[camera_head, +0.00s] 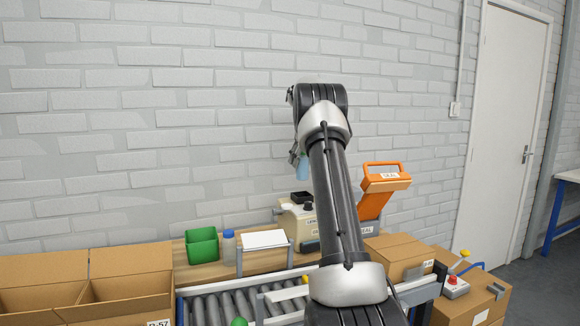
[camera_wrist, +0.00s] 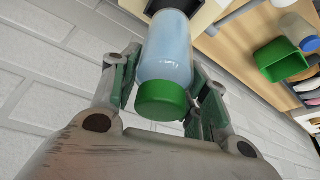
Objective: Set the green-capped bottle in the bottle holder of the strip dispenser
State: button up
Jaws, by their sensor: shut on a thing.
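My gripper (camera_wrist: 166,92) is shut on the green-capped bottle (camera_wrist: 167,50), a pale blue bottle with its green cap towards the wrist camera. In the head view the bottle (camera_head: 304,168) hangs in the air above the strip dispenser (camera_head: 297,222), a beige machine on the bench. My gripper (camera_head: 299,157) is mostly hidden behind my arm there. A dark square holder (camera_head: 300,197) sits on top of the dispenser. In the wrist view the dark opening (camera_wrist: 160,5) shows beyond the bottle's far end. The bottle appears apart from it in the head view.
A green bin (camera_head: 202,248), a blue-capped bottle (camera_head: 229,247) and a white panel (camera_head: 263,239) stand left of the dispenser. An orange handled part (camera_head: 386,180) rises at right. A roller conveyor (camera_head: 215,308) and open cartons (camera_head: 125,290) lie in front.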

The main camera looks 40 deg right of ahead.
aim_at(300, 172)
jog(key=shift+f, duration=3.8)
jog(key=o, duration=1.2)
jog(key=shift+o, duration=0.4)
jog(key=o, duration=0.4)
jog(key=shift+c, duration=0.2)
jog(key=shift+r, duration=1.1)
